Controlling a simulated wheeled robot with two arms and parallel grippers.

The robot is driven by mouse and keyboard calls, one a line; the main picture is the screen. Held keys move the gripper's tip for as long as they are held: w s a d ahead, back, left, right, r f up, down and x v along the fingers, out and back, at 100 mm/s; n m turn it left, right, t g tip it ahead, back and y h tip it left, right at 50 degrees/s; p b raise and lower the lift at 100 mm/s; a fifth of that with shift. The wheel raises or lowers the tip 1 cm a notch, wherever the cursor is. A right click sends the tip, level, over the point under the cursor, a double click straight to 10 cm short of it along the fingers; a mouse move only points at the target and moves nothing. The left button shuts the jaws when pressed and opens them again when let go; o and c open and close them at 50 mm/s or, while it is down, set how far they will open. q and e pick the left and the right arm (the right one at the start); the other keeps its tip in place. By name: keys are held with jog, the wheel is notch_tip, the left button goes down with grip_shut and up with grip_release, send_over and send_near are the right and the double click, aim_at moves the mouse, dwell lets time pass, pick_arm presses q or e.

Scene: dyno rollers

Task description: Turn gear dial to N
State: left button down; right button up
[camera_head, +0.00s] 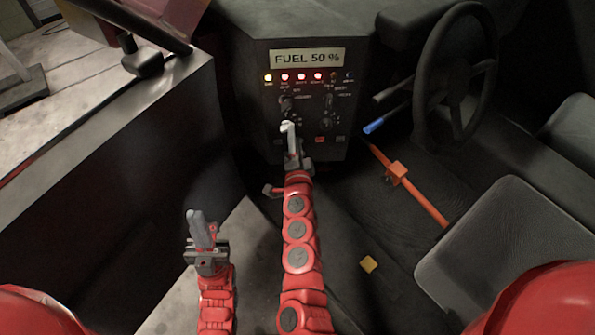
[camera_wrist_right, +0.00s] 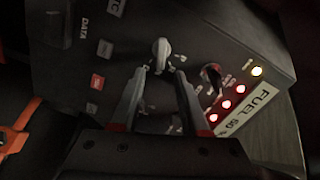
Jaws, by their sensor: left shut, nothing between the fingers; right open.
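The control panel (camera_head: 306,90) faces me, with several small dials; their labels are too small to read. In the right wrist view a pale grey knob (camera_wrist_right: 161,50) stands out from the panel (camera_wrist_right: 125,60), just beyond the fingertips. A darker dial (camera_wrist_right: 211,76) sits to its right, near the lights. I cannot tell by label which dial is for gear. My right gripper (camera_head: 291,143) is in front of the lower panel and open; it also shows in the wrist view (camera_wrist_right: 161,82), with nothing clearly between its fingers. My left gripper (camera_head: 203,224) is shut and empty, low and apart from the panel.
A display (camera_head: 306,57) reads FUEL 50 % above a row of lit lights. A steering wheel (camera_head: 452,70), a blue-tipped lever (camera_head: 374,126) and an orange bar (camera_head: 420,198) are to the right. A seat (camera_head: 500,240) stands at lower right.

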jog(key=s, duration=1.4)
jog(key=shift+s, duration=0.3)
jog(key=shift+d, duration=0.1)
